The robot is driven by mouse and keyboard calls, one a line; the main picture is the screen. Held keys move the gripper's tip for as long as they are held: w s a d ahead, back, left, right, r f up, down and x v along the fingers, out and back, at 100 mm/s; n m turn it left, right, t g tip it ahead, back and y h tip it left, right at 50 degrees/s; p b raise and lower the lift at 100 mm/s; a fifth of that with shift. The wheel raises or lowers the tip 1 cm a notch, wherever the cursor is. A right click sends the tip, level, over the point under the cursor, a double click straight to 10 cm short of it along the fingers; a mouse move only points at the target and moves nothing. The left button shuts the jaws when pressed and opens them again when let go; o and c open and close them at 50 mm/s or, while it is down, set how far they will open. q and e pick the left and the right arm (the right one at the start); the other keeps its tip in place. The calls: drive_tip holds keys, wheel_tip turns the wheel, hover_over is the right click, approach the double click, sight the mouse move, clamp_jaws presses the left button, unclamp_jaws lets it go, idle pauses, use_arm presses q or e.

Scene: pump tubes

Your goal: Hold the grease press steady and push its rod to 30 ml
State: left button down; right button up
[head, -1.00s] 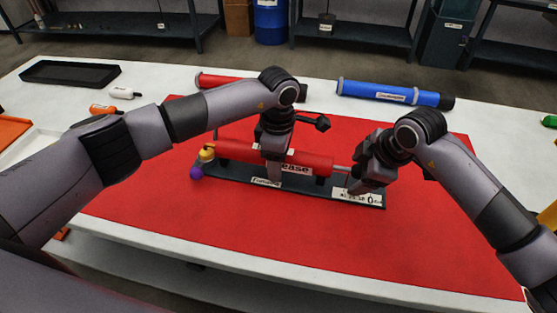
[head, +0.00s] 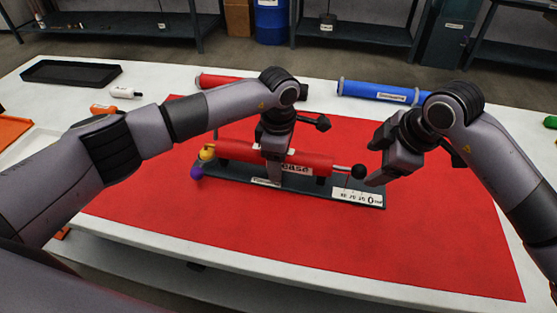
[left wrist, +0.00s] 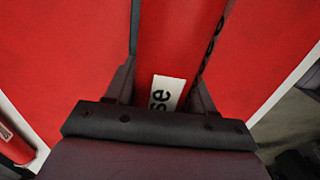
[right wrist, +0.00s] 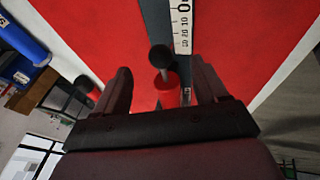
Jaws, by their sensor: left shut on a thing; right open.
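The grease press is a red cylinder (head: 312,163) labelled "ease" on a dark base (head: 232,182), lying on the red mat. Its rod (head: 342,168) sticks out to the right and ends in a black knob (head: 358,171). A white scale (head: 357,196) with 0 at its right end sits on the base below the rod. My left gripper (head: 273,172) is shut around the cylinder, which also shows between its fingers in the left wrist view (left wrist: 180,50). My right gripper (head: 377,162) is open just right of the knob; in the right wrist view the knob (right wrist: 160,56) is between and beyond the fingers.
Yellow (head: 207,152) and purple (head: 197,172) round parts are at the base's left end. Behind lie a blue cylinder (head: 385,92) and another red cylinder (head: 225,81). A black tray (head: 70,73) is at the back left. The front of the red mat (head: 290,245) is clear.

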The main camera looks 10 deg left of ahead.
use_arm(q)
drive_tip(key=shift+c, duration=1.5)
unclamp_jaws()
wheel_tip(320, 180, up, 12)
drive_tip(key=shift+r, duration=0.1)
